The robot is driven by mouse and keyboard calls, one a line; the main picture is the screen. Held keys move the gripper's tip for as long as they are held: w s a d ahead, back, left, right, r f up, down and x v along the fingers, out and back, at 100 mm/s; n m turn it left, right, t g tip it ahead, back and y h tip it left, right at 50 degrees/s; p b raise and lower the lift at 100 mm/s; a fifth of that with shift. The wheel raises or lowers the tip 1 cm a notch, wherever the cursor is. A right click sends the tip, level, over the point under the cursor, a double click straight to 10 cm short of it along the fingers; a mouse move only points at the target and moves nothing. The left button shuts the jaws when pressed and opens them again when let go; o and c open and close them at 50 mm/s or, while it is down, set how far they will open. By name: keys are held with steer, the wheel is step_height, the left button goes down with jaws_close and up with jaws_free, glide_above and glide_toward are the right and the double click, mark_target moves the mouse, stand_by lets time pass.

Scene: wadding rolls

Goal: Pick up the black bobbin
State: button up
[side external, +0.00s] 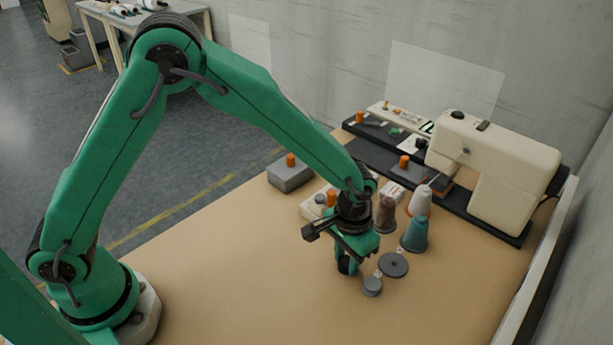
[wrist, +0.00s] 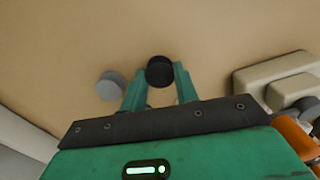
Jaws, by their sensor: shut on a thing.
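The black bobbin (wrist: 160,68) is a short dark cylinder between the tips of my two green fingers in the wrist view. My gripper (wrist: 158,82) is shut on it. In the side view my gripper (side external: 354,262) is low over the tan table, and the bobbin (side external: 344,266) shows as a small dark shape at its fingers, partly hidden. I cannot tell whether it touches the table. A grey bobbin (wrist: 110,86) stands just outside my left finger in the wrist view; it also shows in the side view (side external: 372,287).
A dark grey disc-shaped spool (side external: 394,265) lies right of my gripper. Teal (side external: 414,235), white (side external: 421,201) and brown (side external: 384,214) thread cones stand behind. A cream sewing machine (side external: 495,170) stands at the back right. A grey box (side external: 290,178) sits at the back edge. The front table is clear.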

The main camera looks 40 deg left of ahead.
steer(key=shift+r, duration=0.15)
steer(key=shift+r, duration=0.55)
steer(key=r, duration=0.3)
steer(key=shift+s+d+r, duration=0.1)
steer(key=shift+s+d, duration=0.1)
steer(key=shift+s, duration=0.1)
steer(key=s+d+r, duration=0.5)
steer(key=s+r, duration=0.1)
steer(key=s, duration=0.3)
steer(key=shift+s+d+r, duration=0.15)
steer(key=shift+s+r, duration=0.1)
steer(key=shift+s, duration=0.05)
steer(key=shift+w, duration=0.1)
steer(key=n, duration=0.1)
glide_toward(346, 264)
step_height(346, 264, up, 3)
steer(key=d, duration=0.3)
steer(key=w+a+f+n, duration=0.1)
steer(key=w+a+n, duration=0.2)
steer(key=w+a, duration=1.3)
steer(key=shift+w+a+n, duration=0.3)
steer(key=shift+w+a, duration=0.1)
steer(key=shift+w, duration=0.5)
steer(key=shift+f, duration=0.25)
